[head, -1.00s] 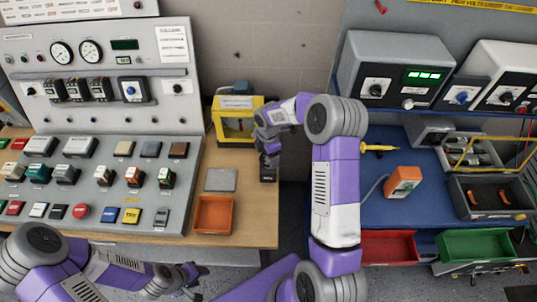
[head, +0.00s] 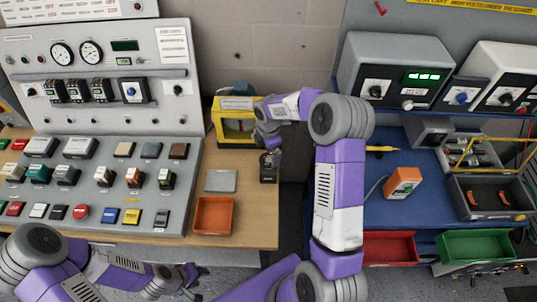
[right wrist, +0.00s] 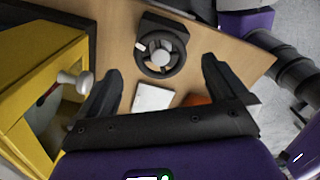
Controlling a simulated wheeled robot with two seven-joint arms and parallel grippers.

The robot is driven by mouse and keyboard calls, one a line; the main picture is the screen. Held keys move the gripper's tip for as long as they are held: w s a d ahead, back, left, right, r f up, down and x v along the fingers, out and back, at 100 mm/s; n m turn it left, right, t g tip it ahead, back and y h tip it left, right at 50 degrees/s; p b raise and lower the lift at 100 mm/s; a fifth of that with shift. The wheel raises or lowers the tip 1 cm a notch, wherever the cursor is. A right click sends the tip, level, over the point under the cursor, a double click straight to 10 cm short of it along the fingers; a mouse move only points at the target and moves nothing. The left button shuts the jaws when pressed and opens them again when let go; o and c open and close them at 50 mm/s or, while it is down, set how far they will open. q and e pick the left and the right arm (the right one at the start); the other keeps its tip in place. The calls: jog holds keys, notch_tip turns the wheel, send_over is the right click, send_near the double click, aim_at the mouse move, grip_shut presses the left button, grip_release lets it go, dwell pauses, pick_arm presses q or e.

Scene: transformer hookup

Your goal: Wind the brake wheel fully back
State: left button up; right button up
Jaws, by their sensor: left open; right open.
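The brake wheel (right wrist: 155,52) is a dark wheel with a grey hub and a small white mark on its rim. It sits on a dark block on the wooden bench. In the head view the brake unit (head: 269,172) stands near the bench's right edge, its top partly under my right gripper (head: 270,146). In the right wrist view my right gripper (right wrist: 163,76) is open and empty, its fingers apart with the wheel showing beyond and between them, not gripped. My left gripper (head: 186,278) is open, low at the front left, away from the wheel.
A yellow box (head: 234,125) with a knob stands close to my right gripper. A grey plate (head: 221,181) and an orange tray (head: 214,214) lie in front on the bench. The sloped control panel (head: 100,170) fills the left. A gap separates the blue bench (head: 385,212).

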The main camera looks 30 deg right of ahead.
aim_at(268, 159)
jog(key=shift+r, duration=2.15)
